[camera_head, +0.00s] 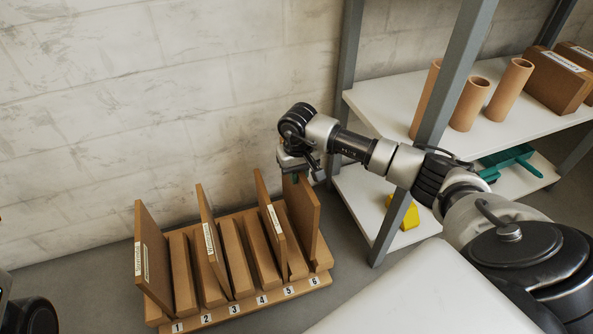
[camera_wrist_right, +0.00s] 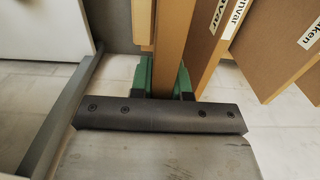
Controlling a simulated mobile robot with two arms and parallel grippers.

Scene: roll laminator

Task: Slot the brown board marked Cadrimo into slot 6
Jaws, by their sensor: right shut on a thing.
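The brown board (camera_head: 303,214) stands upright at the right end of the wooden rack (camera_head: 220,315), in line with slot 6. Its lower edge is at or in that slot; I cannot tell whether it is fully seated. No Cadrimo marking shows on the side I see. My right gripper (camera_head: 293,174) is shut on the board's upper rear part. In the right wrist view the green fingers (camera_wrist_right: 162,80) sit on both sides of the board (camera_wrist_right: 173,38). My left gripper is not in view.
Labelled boards stand in slot 1 (camera_head: 152,258), slot 3 (camera_head: 211,240) and slot 5 (camera_head: 272,226); slots 2 and 4 look empty. A shelf with a grey post (camera_head: 391,225) stands close to the right, holding cardboard tubes (camera_head: 510,90). A wall is behind the rack.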

